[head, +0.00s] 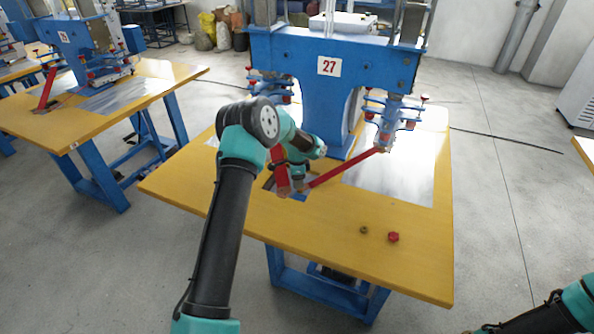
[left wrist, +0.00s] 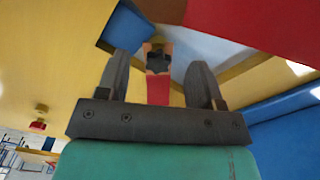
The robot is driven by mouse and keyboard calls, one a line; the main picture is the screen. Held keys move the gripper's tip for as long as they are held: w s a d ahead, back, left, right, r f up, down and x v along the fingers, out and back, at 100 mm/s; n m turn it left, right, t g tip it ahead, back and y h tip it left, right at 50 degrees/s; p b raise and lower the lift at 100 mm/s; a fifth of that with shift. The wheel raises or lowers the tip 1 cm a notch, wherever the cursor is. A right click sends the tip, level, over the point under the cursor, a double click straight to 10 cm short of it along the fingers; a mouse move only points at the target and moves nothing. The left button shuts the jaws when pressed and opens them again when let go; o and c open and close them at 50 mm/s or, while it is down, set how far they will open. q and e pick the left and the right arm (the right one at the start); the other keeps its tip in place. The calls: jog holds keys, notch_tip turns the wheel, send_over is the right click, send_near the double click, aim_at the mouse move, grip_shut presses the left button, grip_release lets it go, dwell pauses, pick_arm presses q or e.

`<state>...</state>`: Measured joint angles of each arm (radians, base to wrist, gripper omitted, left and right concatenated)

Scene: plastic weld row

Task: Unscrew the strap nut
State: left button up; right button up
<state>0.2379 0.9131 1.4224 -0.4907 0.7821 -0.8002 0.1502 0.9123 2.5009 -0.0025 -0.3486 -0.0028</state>
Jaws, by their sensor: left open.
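My left gripper (left wrist: 158,62) is open, with one finger on each side of a small dark lobed nut (left wrist: 158,63). This nut sits at the end of a red bar (left wrist: 158,92), and gaps show between it and both fingers. I take it for the strap nut, though I cannot be sure. In the head view my left arm reaches over the table to the lower ends of two red bars, one short (head: 280,172) and one long (head: 345,167). The nut is hidden or too small there. My right gripper is out of view; only part of that arm shows.
The blue machine (head: 318,100) marked 27 stands at the back of the yellow table (head: 330,225). A small brass piece (head: 364,230) and a red knob (head: 393,237) lie near the front edge. A metal plate (head: 400,180) covers the right side. The front of the table is mostly clear.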

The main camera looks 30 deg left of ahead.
aim_at(302, 190)
pick_arm(q)
jog(key=shift+f, duration=1.4)
jog(key=c, duration=1)
jog(key=n, duration=0.5)
jog(key=shift+d+r, duration=0.1)
jog(key=shift+d, duration=0.15)
jog(key=n, duration=0.5)
jog(key=shift+w+d, duration=0.1)
jog(key=shift+d, duration=0.2)
jog(key=n, duration=0.5)
jog(key=shift+d+r, duration=0.1)
jog(key=shift+d, duration=0.15)
jog(key=n, duration=0.4)
jog(key=shift+d, duration=0.3)
jog(key=o, duration=0.9)
